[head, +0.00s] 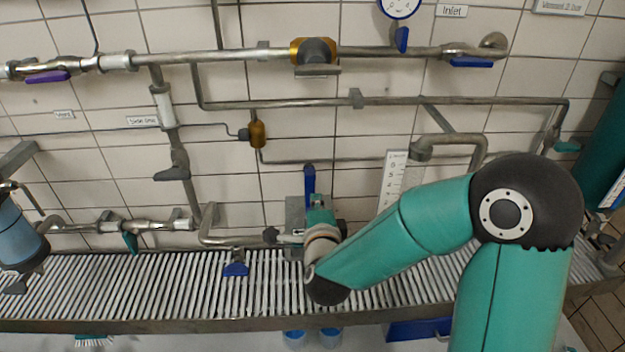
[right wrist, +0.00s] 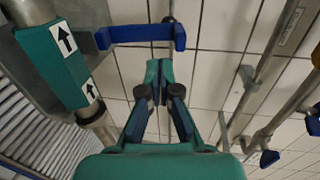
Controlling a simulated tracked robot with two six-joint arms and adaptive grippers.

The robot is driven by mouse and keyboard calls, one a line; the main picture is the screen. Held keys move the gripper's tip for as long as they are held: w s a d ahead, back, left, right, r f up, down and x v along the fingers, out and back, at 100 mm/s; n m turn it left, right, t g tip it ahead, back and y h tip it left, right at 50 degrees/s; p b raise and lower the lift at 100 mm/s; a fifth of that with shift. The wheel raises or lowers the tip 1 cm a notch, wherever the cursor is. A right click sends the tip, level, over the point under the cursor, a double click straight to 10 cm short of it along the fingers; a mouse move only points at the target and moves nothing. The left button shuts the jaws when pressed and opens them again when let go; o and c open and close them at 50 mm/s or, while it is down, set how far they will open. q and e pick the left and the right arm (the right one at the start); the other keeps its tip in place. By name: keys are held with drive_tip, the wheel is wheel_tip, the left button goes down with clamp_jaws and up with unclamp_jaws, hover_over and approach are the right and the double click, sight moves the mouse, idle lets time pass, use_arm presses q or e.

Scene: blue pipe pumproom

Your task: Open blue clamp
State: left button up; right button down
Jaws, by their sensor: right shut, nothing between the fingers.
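The blue clamp (head: 309,180) stands upright as a narrow blue bar just above my right gripper in the head view. In the right wrist view a blue bracket-shaped piece (right wrist: 140,33), which looks like the same clamp, lies across the top with both ends bent. My right gripper (right wrist: 158,75) is shut and empty. Its fingertips point at the blue piece and appear just short of it; I cannot tell whether they touch. In the head view my right gripper (head: 319,214) is partly hidden behind its own wrist. My left gripper is not in view.
A green sleeve with black arrows (right wrist: 58,62) sits on a pipe left of the fingers. A blue-handled valve (head: 236,269) is left of the gripper. Steel pipes (head: 380,101) run along the tiled wall above a slatted grating (head: 130,290). A level scale (head: 392,180) stands right.

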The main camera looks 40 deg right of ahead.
sight(314, 183)
drive_tip(key=p+x, duration=0.2)
drive_tip(key=x, duration=0.5)
drive_tip(key=shift+w+d+f, duration=0.1)
drive_tip(key=shift+w, duration=0.2)
drive_tip(key=shift+w+d+f+b, duration=0.2)
drive_tip(key=shift+w+f+b, duration=0.15)
drive_tip(key=shift+b, duration=0.4)
drive_tip(key=shift+w+d+r+b, duration=0.1)
drive_tip(key=shift+r+b, duration=0.05)
drive_tip(key=shift+b, duration=0.25)
drive_tip(key=shift+r, duration=0.4)
